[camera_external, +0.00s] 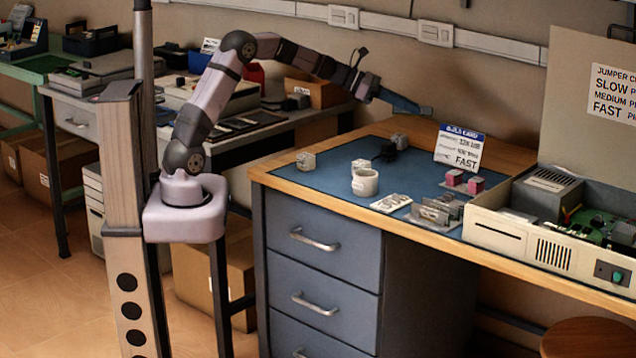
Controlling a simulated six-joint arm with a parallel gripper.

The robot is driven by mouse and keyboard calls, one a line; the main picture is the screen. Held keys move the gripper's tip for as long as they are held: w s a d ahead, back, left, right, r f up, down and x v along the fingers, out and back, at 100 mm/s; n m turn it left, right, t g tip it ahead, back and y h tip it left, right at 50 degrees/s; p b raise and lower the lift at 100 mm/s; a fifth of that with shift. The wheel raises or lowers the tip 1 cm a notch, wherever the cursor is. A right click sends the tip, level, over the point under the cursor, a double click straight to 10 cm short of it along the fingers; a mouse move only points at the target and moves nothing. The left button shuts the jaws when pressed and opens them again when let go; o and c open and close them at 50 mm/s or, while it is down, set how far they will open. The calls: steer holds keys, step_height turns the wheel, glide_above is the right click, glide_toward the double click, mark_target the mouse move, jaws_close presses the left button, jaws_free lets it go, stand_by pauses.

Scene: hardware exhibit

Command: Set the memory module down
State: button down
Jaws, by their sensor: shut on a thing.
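My gripper (426,110) is at the end of the arm, which reaches in from the left. It is above the back part of the blue mat (330,178) on the workbench, clear of the mat. Its narrow blue-grey jaws point right and slightly down. The jaws are shut on a small thin thing at their tips, taken to be the memory module; it is too small here to show its shape or tilt.
A sign (459,148) stands behind. An open computer case (520,240) is at right. The mat's front left is bare.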

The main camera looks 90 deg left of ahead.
steer(key=s+a+f+n+y+p, duration=0.2)
steer(key=s+a+n+y+p, duration=0.15)
steer(key=s+a, duration=1.25)
steer(key=m+h, duration=0.6)
glide_above(343, 150)
steer(key=shift+n+g, duration=0.25)
steer(key=shift+g, duration=0.05)
steer(key=shift+f+p, duration=0.3)
steer(key=shift+f, duration=4.8)
steer(key=shift+f, duration=0.15)
steer(key=c, duration=1.9)
jaws_free()
steer(key=shift+c, duration=0.2)
